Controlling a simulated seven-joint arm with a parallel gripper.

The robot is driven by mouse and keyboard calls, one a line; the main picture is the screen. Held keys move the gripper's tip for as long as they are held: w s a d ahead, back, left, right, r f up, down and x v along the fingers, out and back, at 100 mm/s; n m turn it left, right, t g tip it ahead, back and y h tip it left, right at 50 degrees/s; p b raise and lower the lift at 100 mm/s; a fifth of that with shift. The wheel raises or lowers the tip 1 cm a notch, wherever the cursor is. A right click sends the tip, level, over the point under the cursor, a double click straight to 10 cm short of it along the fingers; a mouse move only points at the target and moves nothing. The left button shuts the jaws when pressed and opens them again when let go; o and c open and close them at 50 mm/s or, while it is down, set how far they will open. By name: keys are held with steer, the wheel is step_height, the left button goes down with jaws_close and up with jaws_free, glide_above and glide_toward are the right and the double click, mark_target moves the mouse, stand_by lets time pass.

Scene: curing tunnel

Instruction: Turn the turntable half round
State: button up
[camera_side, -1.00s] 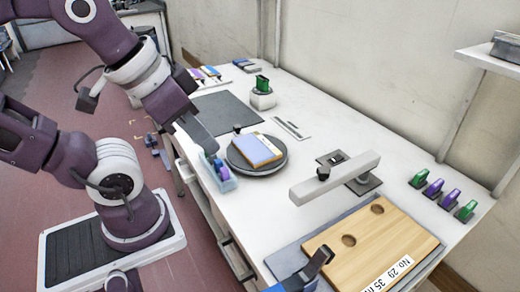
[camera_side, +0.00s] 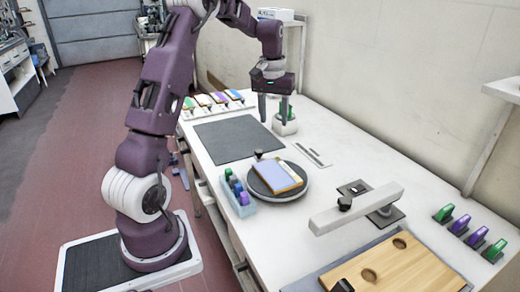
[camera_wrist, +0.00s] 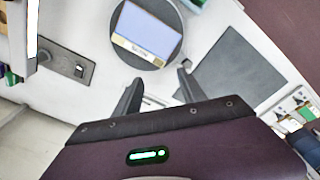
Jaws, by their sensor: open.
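The turntable (camera_side: 293,197) is a dark round disc on the white bench. A blue panel with a pale yellow edge (camera_side: 277,176) lies flat on it. A small black knob (camera_side: 258,154) stands at its back rim. In the wrist view the turntable (camera_wrist: 120,52) is at the top, with the panel (camera_wrist: 147,32) on it. My gripper (camera_side: 274,107) is open and empty above the back of the bench, well behind the turntable. Its two spread fingers also show in the wrist view (camera_wrist: 160,78), apart from the disc.
A white stand with a green piece (camera_side: 285,128) is close under my gripper. A dark mat (camera_side: 238,138) lies left of it. A light blue holder (camera_side: 243,208) stands left of the turntable. A grey bar fixture (camera_side: 355,208) and a wooden board (camera_side: 395,270) lie towards the front right.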

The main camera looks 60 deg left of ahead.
steer(key=n, duration=0.2)
glide_above(259, 151)
steer(key=shift+g+h, duration=0.3)
steer(key=shift+g, duration=0.1)
step_height(259, 151, down, 9)
steer(key=shift+d+r, duration=0.1)
steer(key=shift+r, duration=0.1)
step_height(259, 151, down, 7)
jaws_close()
steer(key=shift+r, duration=0.1)
